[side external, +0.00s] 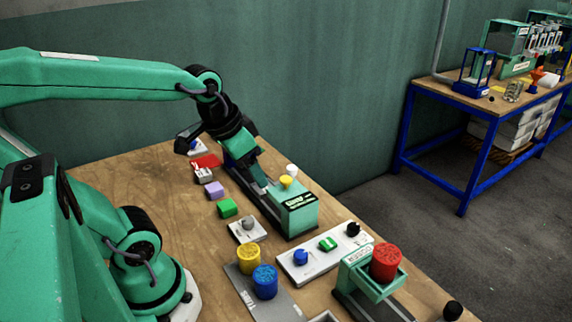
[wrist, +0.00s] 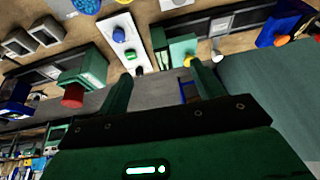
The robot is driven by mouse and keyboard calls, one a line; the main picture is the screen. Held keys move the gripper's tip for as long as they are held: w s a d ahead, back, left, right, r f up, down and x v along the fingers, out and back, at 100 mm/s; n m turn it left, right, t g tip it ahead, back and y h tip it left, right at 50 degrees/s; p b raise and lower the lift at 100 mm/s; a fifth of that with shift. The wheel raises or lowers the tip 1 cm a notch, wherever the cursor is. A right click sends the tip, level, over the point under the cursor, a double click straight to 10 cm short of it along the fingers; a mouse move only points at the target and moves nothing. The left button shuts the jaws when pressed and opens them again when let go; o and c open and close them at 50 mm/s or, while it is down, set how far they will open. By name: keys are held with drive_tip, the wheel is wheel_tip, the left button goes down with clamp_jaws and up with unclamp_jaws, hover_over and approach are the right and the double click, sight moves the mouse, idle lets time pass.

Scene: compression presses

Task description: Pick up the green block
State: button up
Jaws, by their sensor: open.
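The green block (side external: 227,208) lies on the wooden table in the side view, left of the green press and in front of a purple block. My gripper (side external: 263,184) is tilted down over or beside the green press (side external: 294,212), to the upper right of the block and apart from it. In the wrist view my gripper (wrist: 164,88) has its two fingers spread, with nothing held between them. I cannot clearly pick out the green block in the wrist view.
A purple block (side external: 214,190) and a grey knob on a white plate (side external: 246,230) flank the green block. Yellow (side external: 249,258) and blue (side external: 265,281) cylinders stand nearer. A white panel (side external: 322,262) has a green switch. A red cylinder (side external: 385,262) sits on another press.

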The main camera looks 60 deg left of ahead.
drive_tip(key=w+a+f+g, duration=0.2)
drive_tip(key=a+f+g, duration=0.1)
drive_tip(key=a+f, duration=0.55)
drive_tip(key=g, duration=0.2)
hover_over(227, 204)
drive_tip(key=shift+h, duration=0.3)
wheel_tip(227, 204, down, 5)
drive_tip(key=shift+s+f, duration=0.15)
drive_tip(key=shift+f, duration=0.05)
drive_tip(key=shift+f, duration=0.1)
drive_tip(key=shift+f, duration=1.2)
drive_tip(key=shift+f, duration=0.15)
drive_tip(key=shift+f, duration=2.45)
drive_tip(key=c, duration=1)
